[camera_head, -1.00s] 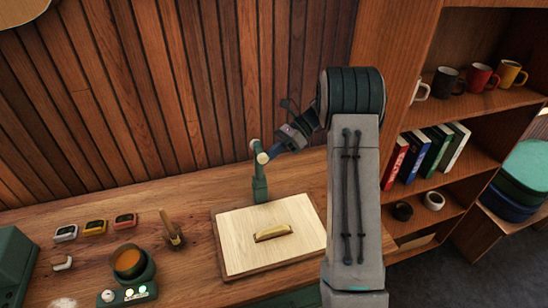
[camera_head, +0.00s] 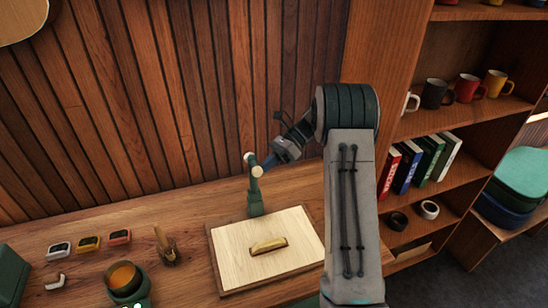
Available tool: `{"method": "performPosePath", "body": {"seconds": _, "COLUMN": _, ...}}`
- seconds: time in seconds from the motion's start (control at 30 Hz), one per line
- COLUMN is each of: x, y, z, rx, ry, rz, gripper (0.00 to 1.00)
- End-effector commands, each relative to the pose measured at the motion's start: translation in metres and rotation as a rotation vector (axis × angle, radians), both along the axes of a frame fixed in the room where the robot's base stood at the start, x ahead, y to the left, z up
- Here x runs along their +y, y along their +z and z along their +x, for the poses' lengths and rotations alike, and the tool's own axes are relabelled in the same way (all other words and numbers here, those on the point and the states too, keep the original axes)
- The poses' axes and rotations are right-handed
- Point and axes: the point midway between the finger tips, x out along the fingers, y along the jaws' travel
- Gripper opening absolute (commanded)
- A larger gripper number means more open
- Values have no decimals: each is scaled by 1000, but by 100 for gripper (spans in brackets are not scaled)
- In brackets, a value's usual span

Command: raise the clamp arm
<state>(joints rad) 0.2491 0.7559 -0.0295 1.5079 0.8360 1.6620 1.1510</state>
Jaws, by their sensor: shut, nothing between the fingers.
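The clamp is a green upright post (camera_head: 255,195) at the back edge of a pale wooden board on the bench. At its top is a short green piece with cream round ends (camera_head: 254,164), which appears to be the clamp arm's pivot or handle. My gripper (camera_head: 268,164) reaches down from the right, with its tips right at this top piece. It is shut with nothing held. I cannot tell whether it touches the clamp, and the fingertips are small and partly merged with the clamp in this view.
The pale board (camera_head: 230,270) carries a small wooden block with a brass-coloured top (camera_head: 268,244). Left are a brown tool stand (camera_head: 165,248), a green pot (camera_head: 124,280) and several small gauges (camera_head: 89,243). A wood-panelled wall stands close behind; a shelf with mugs (camera_head: 437,93) and books (camera_head: 432,163) is right.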

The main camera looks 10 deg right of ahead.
Motion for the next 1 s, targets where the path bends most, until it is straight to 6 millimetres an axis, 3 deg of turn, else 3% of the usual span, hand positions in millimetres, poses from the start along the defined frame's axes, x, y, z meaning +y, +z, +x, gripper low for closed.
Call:
{"method": "performPosePath", "body": {"seconds": 0.03, "x": -7, "y": 11, "z": 10, "rx": -32, "ry": -21, "rz": 6, "gripper": 0}}
{"method": "performPosePath", "body": {"seconds": 0.3, "x": -58, "y": 34, "z": 20, "rx": -26, "ry": -21, "rz": 2, "gripper": 0}}
{"method": "performPosePath", "body": {"seconds": 0.6, "x": -98, "y": 58, "z": 29, "rx": -15, "ry": -9, "rz": 1, "gripper": 0}}
{"method": "performPosePath", "body": {"seconds": 1.0, "x": -114, "y": 68, "z": 32, "rx": -10, "ry": -6, "rz": 1, "gripper": 0}}
